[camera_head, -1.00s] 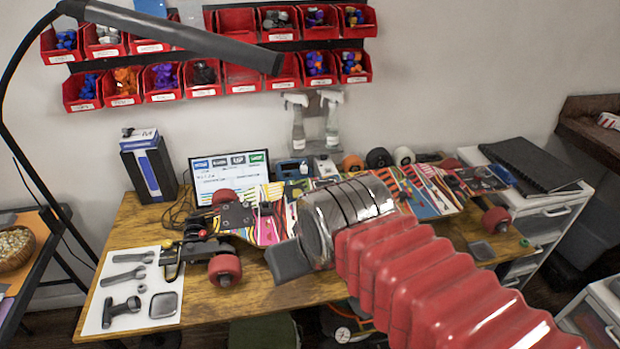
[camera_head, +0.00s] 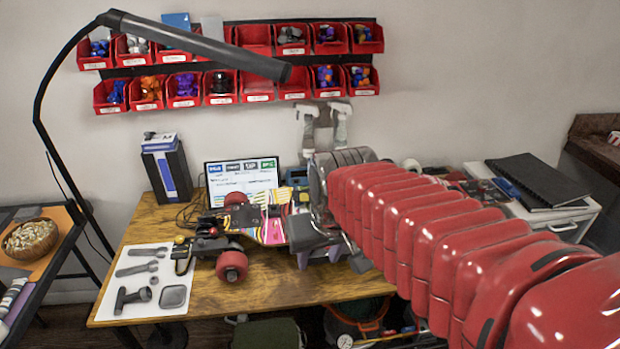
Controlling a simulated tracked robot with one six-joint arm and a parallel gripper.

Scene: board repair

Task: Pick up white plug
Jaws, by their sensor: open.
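I cannot make out the white plug for sure in this view; it may be hidden or too small to tell. My gripper (camera_head: 332,252) is open, with its two dark fingers apart and pointing down over the middle of the wooden table (camera_head: 265,289). Nothing shows held between the fingers. The colourful skateboard (camera_head: 268,226) lies behind and to the left of the fingers, and my arm hides its right part. A small white round thing (camera_head: 411,165) shows at the back of the table, beyond my arm; I cannot tell what it is.
A white mat (camera_head: 108,300) with grey tools lies at the table's left. A screen (camera_head: 242,180) and a blue-black box (camera_head: 167,170) stand behind. Red bins (camera_head: 220,88) hang on the wall under a lamp arm (camera_head: 195,43). Two spray bottles (camera_head: 308,130) hang below them.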

